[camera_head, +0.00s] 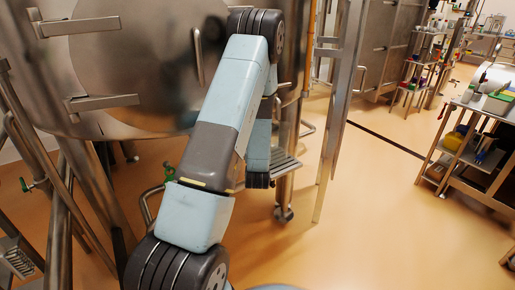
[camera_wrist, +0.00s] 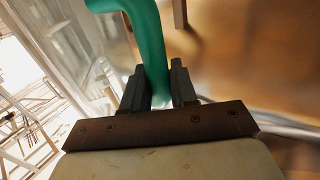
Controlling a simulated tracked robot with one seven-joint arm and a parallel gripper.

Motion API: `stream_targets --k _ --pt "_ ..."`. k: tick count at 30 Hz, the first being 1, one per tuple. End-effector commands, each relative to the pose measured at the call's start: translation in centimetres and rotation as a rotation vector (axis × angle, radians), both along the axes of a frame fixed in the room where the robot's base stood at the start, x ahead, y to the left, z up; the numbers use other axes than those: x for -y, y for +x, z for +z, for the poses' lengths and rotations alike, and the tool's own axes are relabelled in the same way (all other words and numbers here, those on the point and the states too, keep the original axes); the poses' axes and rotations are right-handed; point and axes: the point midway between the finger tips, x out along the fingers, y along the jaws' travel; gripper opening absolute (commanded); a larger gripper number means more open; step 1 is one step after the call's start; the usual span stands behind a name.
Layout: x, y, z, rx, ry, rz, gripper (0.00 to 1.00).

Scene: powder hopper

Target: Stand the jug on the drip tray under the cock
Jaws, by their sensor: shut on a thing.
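In the wrist view my gripper (camera_wrist: 158,72) is shut on a thick green curved bar, which looks like the handle of the jug (camera_wrist: 148,32). The bar bends to the left at the top, towards a clear, see-through surface that may be the jug's wall. The jug's base and any contents are out of sight. In the head view my arm hides the gripper and the jug. A small green fitting (camera_head: 168,172), possibly the cock's lever, shows just left of my arm below the steel vessel. I cannot make out the drip tray for certain.
A large steel vessel (camera_head: 140,55) on legs fills the left. A slatted grey step or grate (camera_head: 285,165) shows right of my arm, near a castor (camera_head: 284,214). A loaded trolley (camera_head: 468,150) stands at the right. The orange floor between is clear.

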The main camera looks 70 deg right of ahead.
Motion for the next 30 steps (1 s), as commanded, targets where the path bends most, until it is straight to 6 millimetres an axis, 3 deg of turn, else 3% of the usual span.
stream_targets --k 3,13,14,21,30 --pt "-0.02 0.04 -1.11 0.0 0.001 0.001 0.0" --pt "-0.06 0.14 -1.28 -0.001 -0.001 0.002 0.0" --pt "-0.06 0.12 -1.3 0.0 0.0 0.002 0.29" --pt "-0.03 0.04 -1.27 -0.001 -0.001 0.0 0.52" --pt "-0.04 -0.13 -1.17 -0.001 0.0 -0.002 0.53"
